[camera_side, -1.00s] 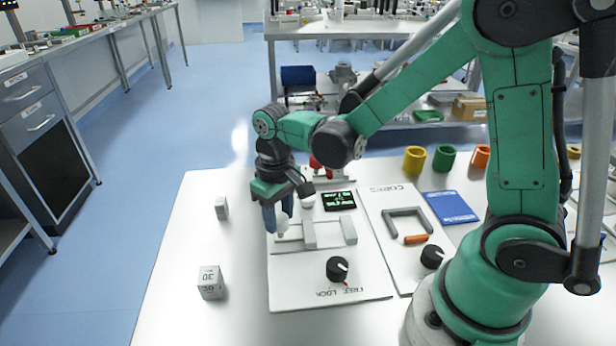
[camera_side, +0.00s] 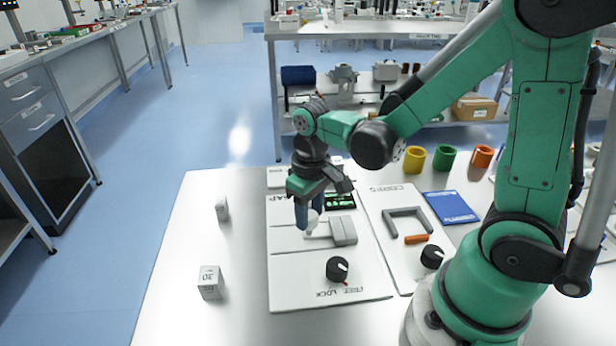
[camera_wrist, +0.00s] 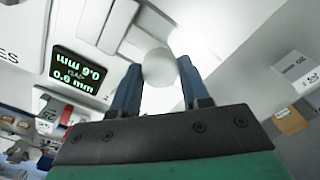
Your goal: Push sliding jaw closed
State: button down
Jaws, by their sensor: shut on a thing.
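My gripper (camera_side: 310,222) is shut on a white round knob (camera_side: 315,219), which also sits between the blue fingers in the wrist view (camera_wrist: 159,67). The knob is at the left of the grey sliding jaw (camera_side: 338,233) on the white panel (camera_side: 290,277). The sliding jaw stands against or very close to the fixed jaw (camera_side: 349,229); I cannot tell whether they touch. The display (camera_wrist: 75,73) appears to read 0.6 mm in green. A black dial (camera_side: 337,268) stands on the panel by the words FREE and LOCK.
Two small grey blocks, one nearer (camera_side: 210,282) and one farther (camera_side: 222,208), stand left of the panel. Coloured cups stand behind.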

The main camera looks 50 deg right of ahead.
aim_at(312, 214)
jog(key=shift+c, duration=2.1)
grip_release()
jog(key=shift+s+d, duration=0.15)
jog(key=shift+r, duration=2.8)
jog(key=t, duration=0.1)
jog(key=r, duration=0.1)
jog(key=t, duration=0.1)
jog(key=shift+s+a+r+t, duration=0.25)
jog(key=shift+a+r+t, duration=0.05)
jog(key=shift+a+r, duration=0.1)
jog(key=r+t, duration=0.1)
jog(key=t, duration=0.1)
jog(key=a+r+t, duration=0.1)
jog(key=t, duration=0.1)
jog(key=shift+s, duration=0.15)
